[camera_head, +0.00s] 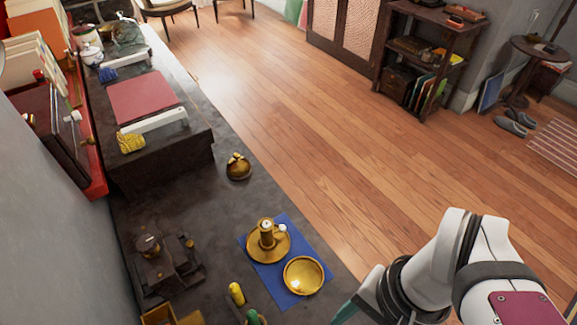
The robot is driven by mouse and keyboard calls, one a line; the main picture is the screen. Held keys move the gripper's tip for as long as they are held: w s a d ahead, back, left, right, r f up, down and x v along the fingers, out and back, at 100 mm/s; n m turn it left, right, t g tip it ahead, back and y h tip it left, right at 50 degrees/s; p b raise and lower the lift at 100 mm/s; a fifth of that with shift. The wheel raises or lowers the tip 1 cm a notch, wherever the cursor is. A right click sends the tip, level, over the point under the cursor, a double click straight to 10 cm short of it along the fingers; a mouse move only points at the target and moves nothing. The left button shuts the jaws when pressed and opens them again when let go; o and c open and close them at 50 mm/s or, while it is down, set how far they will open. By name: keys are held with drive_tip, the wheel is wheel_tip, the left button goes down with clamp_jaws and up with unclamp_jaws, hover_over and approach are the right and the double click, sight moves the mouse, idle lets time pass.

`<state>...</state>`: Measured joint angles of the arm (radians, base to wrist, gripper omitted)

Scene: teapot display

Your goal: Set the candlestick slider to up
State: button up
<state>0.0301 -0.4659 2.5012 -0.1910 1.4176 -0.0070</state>
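A brass candlestick (267,238) stands upright on a blue cloth (291,227) on the dark counter. It has a wide round base, a short central stem with a pale top, and a small pale piece on its right side. That may be the slider, but it is too small to tell its position. A shallow brass dish (303,276) lies in front of it, to the right. My arm comes in from the lower right, apart from the candlestick. Only a dark greenish piece of my gripper (346,312) shows at the bottom edge; its fingertips are hidden.
A brass lidded pot (238,167) stands behind the candlestick. A dark mechanical device (165,265) is to the left. Yellow (236,293) and green (252,317) handled items lie in front. A raised dark block (165,145) bears a red mat. Bare counter lies between.

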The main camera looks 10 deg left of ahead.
sight(267, 234)
drive_tip(key=w+a+f+m+g+y, duration=0.1)
drive_tip(key=w+f+m+g+y, duration=0.2)
drive_tip(key=w, duration=0.5)
drive_tip(key=w+a+f+m+g+y, duration=0.1)
drive_tip(key=w+f+m+y, duration=0.1)
drive_tip(key=w+y, duration=0.45)
drive_tip(key=w+d+f+m+t+y, duration=0.25)
drive_tip(key=w+f+m, duration=0.2)
drive_tip(key=f, duration=0.35)
drive_tip(key=w+d+f+m+t+y, duration=0.1)
drive_tip(key=w+f+m+t+y, duration=0.25)
drive_tip(key=w+f, duration=0.35)
drive_tip(key=shift+n+g, duration=0.3)
drive_tip(key=shift+g, duration=0.1)
drive_tip(key=a, duration=1.5)
drive_tip(key=shift+s+a+f, duration=0.2)
drive_tip(key=shift+s+f, duration=0.2)
drive_tip(key=shift+c, duration=0.3)
clamp_jaws()
